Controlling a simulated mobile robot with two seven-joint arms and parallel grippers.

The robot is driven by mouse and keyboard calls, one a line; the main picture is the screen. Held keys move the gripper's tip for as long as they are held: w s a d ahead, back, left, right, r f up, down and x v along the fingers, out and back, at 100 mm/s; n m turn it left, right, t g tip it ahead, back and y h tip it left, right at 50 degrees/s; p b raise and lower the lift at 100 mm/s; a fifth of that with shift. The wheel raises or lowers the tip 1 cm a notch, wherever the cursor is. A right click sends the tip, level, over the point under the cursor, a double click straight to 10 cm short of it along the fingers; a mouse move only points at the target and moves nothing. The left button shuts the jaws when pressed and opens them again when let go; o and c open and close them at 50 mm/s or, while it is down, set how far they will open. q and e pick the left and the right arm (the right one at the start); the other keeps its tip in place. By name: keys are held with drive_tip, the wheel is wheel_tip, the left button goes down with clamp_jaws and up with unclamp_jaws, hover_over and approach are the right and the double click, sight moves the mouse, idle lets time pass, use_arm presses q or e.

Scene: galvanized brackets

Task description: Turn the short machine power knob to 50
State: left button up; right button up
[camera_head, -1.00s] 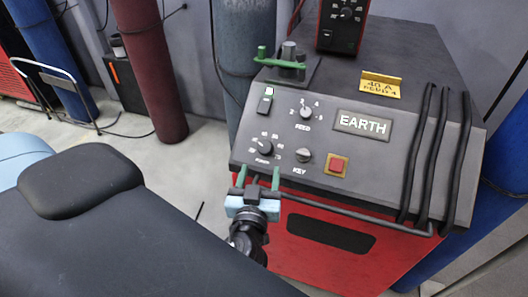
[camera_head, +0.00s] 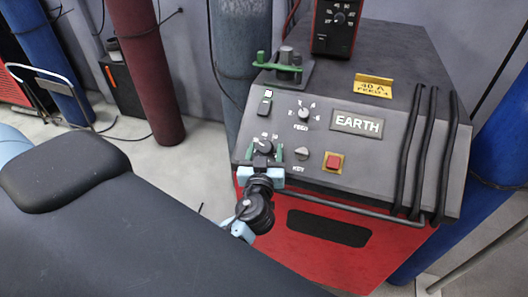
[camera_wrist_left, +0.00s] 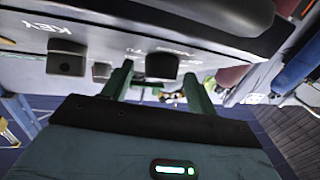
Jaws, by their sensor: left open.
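The short machine (camera_head: 400,160) has a dark sloped panel and a red front. Its power knob (camera_head: 265,147) is a dark round knob at the panel's lower left, with a white dial scale partly hidden by my gripper. My left gripper (camera_head: 264,154) is open, its green fingers at either side of the knob's lower part. In the left wrist view, a dark knob (camera_wrist_left: 162,66) shows between the green fingers, near their tips. I cannot tell whether the fingers touch it. The right gripper is not in view.
The feed knob (camera_head: 304,114) sits above right, and the key knob (camera_head: 302,153) and red button (camera_head: 334,162) sit to the right. A green-handled clamp (camera_head: 280,66) lies on top.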

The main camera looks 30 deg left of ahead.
use_arm(q)
drive_tip(key=c, duration=1)
